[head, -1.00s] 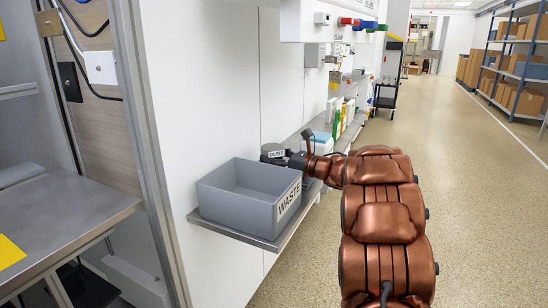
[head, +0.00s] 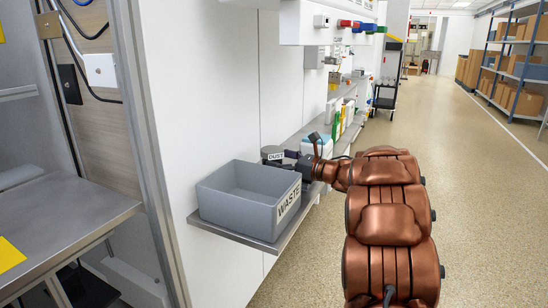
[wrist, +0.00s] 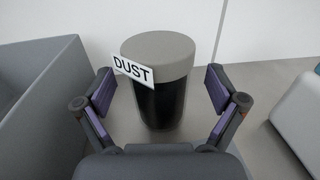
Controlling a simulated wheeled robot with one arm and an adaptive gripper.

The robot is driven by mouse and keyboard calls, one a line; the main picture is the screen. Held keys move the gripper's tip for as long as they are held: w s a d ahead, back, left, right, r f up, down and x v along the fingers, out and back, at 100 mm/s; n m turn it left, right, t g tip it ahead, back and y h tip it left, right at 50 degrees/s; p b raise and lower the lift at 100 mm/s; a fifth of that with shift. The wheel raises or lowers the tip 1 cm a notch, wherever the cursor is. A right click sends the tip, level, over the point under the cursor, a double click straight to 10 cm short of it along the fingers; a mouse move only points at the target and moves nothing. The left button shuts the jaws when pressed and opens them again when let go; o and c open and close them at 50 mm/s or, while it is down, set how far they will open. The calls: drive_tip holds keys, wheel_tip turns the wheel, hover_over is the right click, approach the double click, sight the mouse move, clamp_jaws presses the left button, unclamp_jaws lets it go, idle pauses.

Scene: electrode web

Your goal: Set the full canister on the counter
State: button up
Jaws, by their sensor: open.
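The canister (wrist: 160,100) is a dark cylinder with a grey lid and a white DUST label. It stands upright on the grey counter (wrist: 252,122) in the wrist view. In the head view the canister (head: 272,152) shows just behind the waste bin, partly hidden. My gripper (wrist: 160,92) is open, with one purple-padded finger on each side of the canister and visible gaps to both. In the head view my gripper (head: 292,159) is at the canister's right side, small and partly hidden by the bin. Whether the canister is full cannot be seen.
A grey bin marked WASTE (head: 245,200) stands on the counter's near end, close left of the canister in the wrist view. A white rounded object (wrist: 298,115) sits to the right. A white wall is behind. The aisle (head: 480,200) on the right is clear.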

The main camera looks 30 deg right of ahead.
drive_tip(key=p+v, duration=0.1)
drive_tip(key=v, duration=0.8)
drive_tip(key=shift+s+d, duration=0.1)
drive_tip(key=shift+s, duration=0.2)
